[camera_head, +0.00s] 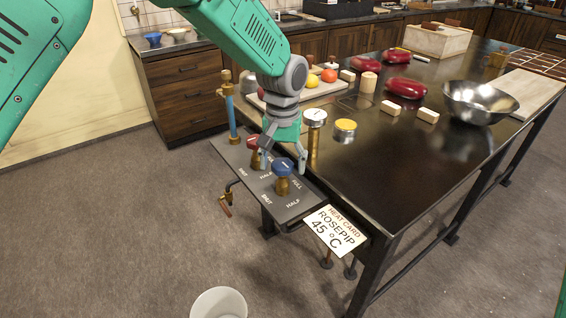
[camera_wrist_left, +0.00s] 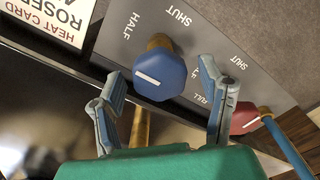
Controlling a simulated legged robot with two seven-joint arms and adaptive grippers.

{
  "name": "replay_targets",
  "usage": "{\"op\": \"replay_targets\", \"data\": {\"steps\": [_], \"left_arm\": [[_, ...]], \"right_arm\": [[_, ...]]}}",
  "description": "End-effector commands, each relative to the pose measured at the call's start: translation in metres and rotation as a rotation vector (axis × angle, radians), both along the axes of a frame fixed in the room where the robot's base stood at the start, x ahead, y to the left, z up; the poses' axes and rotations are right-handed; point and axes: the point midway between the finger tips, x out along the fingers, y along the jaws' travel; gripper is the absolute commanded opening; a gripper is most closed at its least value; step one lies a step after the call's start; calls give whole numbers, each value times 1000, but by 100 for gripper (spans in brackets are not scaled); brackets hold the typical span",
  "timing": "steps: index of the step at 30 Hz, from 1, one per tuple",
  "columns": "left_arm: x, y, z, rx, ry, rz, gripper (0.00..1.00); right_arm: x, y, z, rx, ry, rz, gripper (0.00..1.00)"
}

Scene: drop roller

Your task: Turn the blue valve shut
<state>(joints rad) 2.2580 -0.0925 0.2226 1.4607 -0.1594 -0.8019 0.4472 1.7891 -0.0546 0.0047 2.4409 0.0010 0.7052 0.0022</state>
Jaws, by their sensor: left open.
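The blue valve (camera_head: 283,167) is a round blue knob on a brass stem, on a dark panel (camera_head: 308,205) at the bench's near-left corner. In the left wrist view the blue valve (camera_wrist_left: 165,72) carries a white mark towards its left side. SHUT is printed above it and HALF to its upper left. My left gripper (camera_head: 281,161) is open, pointing down over the panel. In the left wrist view its fingers (camera_wrist_left: 162,82) are spread on either side of the blue knob, with gaps and no visible contact. My right gripper is out of view.
A red valve (camera_head: 254,143) sits beside the blue one, close to a finger. A blue-and-brass pipe (camera_head: 231,112) and a gauge (camera_head: 315,118) stand nearby. The heat card (camera_head: 335,231) is at the panel's right. A metal bowl (camera_head: 480,101) and food items are farther back.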

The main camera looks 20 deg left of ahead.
Motion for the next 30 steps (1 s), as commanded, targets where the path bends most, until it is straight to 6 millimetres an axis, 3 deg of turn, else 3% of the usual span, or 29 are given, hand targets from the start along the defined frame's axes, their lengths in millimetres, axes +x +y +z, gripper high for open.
{"op": "replay_targets", "data": {"steps": [4,9,20,30], "left_arm": [[0,0,1,0,0,0,63],[0,0,1,0,0,0,13],[0,0,2,0,1,-39,14],[0,0,4,-2,2,-261,14]], "right_arm": [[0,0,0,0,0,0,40],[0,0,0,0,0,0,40],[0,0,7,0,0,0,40],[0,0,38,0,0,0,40]]}}
